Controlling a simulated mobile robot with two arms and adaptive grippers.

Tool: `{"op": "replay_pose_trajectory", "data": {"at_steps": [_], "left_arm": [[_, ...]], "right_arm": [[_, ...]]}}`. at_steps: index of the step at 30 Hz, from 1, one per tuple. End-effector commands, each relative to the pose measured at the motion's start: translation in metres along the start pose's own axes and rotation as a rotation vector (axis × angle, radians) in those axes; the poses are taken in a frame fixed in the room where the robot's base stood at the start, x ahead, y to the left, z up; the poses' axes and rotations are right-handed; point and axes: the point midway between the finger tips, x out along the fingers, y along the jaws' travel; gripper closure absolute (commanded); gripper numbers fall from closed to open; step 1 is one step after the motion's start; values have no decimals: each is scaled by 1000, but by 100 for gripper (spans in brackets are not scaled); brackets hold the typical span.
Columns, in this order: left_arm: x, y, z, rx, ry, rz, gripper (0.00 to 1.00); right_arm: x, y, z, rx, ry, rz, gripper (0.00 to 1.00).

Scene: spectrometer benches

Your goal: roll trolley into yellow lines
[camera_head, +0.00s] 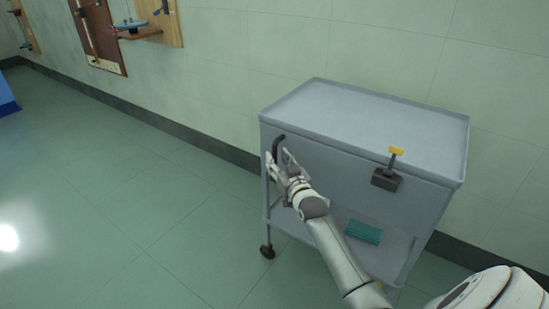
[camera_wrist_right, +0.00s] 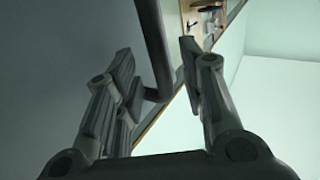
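The trolley (camera_head: 365,118) is a grey cart with a rimmed flat top, standing by the wall. A dark bent handle (camera_head: 277,146) sticks out at the left of its front panel. My right gripper (camera_head: 279,160) is at this handle. In the right wrist view the handle bar (camera_wrist_right: 156,45) passes between the two open fingers (camera_wrist_right: 160,75), with a gap on the right finger's side; I cannot tell whether the left finger touches it. A lever with a yellow tip (camera_head: 396,151) is on the panel's right part. No yellow lines are in view. My left gripper is out of view.
A teal box (camera_head: 363,232) lies on the trolley's lower shelf. A black caster (camera_head: 267,252) shows at its left leg. Wooden panels (camera_head: 98,35) with fittings hang on the wall at upper left.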

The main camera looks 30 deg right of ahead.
Motion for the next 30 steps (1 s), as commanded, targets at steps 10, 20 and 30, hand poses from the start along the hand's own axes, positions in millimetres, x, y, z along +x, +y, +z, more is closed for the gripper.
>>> {"op": "replay_pose_trajectory", "data": {"at_steps": [10,20,30], "left_arm": [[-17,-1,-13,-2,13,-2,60],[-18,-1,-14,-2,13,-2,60],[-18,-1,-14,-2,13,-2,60]], "right_arm": [[30,0,0,-1,-1,0,63],[31,0,0,-1,-1,0,65],[31,0,0,-1,-1,0,100]]}}
